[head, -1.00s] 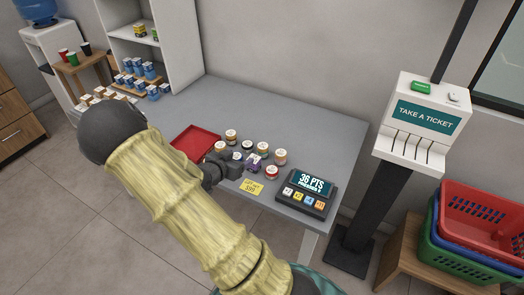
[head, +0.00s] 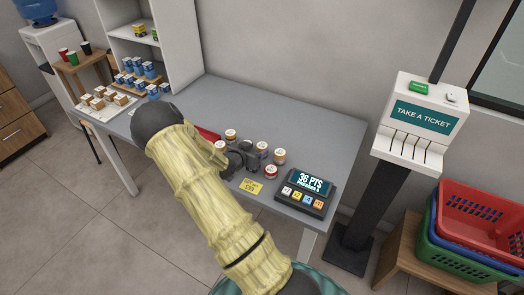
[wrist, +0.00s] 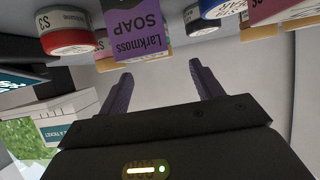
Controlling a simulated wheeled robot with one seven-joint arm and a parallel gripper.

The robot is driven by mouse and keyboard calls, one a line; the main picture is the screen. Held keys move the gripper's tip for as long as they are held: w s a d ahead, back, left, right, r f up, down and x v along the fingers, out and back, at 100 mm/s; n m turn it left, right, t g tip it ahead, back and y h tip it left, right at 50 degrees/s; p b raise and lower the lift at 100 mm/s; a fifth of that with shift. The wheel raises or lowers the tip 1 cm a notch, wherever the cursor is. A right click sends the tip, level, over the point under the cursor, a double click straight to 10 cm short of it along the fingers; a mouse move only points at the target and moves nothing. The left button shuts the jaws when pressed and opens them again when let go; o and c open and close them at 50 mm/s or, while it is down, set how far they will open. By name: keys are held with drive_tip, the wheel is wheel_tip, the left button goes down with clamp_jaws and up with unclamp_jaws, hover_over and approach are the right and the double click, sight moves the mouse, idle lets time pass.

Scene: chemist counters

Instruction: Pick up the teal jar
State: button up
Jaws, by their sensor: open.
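I cannot pick out a teal jar in either view; my gripper and arm hide part of the jar group in the head view. My gripper (head: 241,156) is low among the small jars at the counter's front. In the wrist view my gripper (wrist: 163,84) has its two dark fingers spread with nothing between them. That view looks upside down. A purple "Larkmoss Soap" box (wrist: 133,28) is just past the fingertips, a red-banded jar (wrist: 68,35) is left of it, and several cut-off jars are at upper right.
In the head view, a red-lidded jar (head: 270,171) and a brown-lidded jar (head: 279,155) stand right of my gripper. A yellow price card (head: 251,186) and a points display (head: 306,191) are at the front. My arm mostly hides a red tray (head: 208,133). The back counter (head: 285,115) is clear.

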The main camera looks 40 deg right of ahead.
sight(261, 146)
drive_tip(key=shift+d, duration=0.1)
drive_tip(key=p+x, duration=0.1)
drive_tip(key=x, duration=0.4)
drive_tip(key=shift+f, duration=0.1)
drive_tip(key=shift+c, duration=0.5)
drive_tip(key=c, duration=1)
